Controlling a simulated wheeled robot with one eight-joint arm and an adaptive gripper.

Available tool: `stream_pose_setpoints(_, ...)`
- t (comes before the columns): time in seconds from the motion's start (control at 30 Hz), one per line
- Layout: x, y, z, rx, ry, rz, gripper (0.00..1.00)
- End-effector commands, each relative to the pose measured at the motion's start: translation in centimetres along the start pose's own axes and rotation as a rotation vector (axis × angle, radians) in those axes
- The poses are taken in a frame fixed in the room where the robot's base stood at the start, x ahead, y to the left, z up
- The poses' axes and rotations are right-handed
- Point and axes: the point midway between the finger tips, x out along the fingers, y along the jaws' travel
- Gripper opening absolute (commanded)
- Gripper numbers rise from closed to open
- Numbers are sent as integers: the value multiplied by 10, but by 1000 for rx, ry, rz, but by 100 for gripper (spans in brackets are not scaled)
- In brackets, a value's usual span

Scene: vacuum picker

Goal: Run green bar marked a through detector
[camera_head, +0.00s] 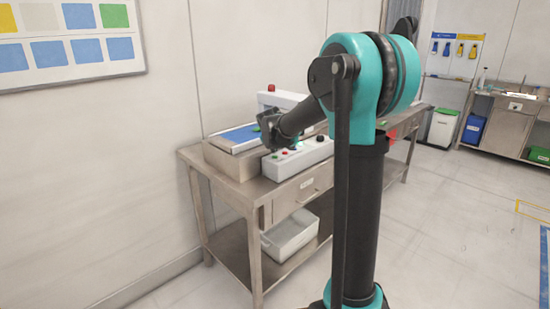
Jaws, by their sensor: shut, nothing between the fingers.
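The detector (283,99) is a white housing with a red light on top, on the steel table by the wall, partly hidden by my arm. A blue belt (232,134) leads to it. A small green piece (256,127) shows on the belt beside my gripper; it may be a green bar, but its mark is too small to read. Another small green thing (384,125) lies farther along the table, partly hidden. My gripper (266,133) is shut and empty, low over the belt's near edge; its fingertips are hard to make out.
A white control box (297,157) with buttons stands in front of the belt. A grey bin (290,236) sits on the table's lower shelf. A red thing (392,133) shows behind my arm.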

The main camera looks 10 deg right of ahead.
Motion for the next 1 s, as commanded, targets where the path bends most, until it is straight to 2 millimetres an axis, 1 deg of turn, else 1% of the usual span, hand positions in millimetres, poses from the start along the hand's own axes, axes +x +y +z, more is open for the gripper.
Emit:
stream_pose_setpoints(0.37, -3, 2, -2, 0, 0, 0, 0)
stream_pose_setpoints(0.8, -29, 21, -21, 0, 0, 0, 0)
stream_pose_setpoints(1.0, -35, 26, -26, 0, 0, 0, 0)
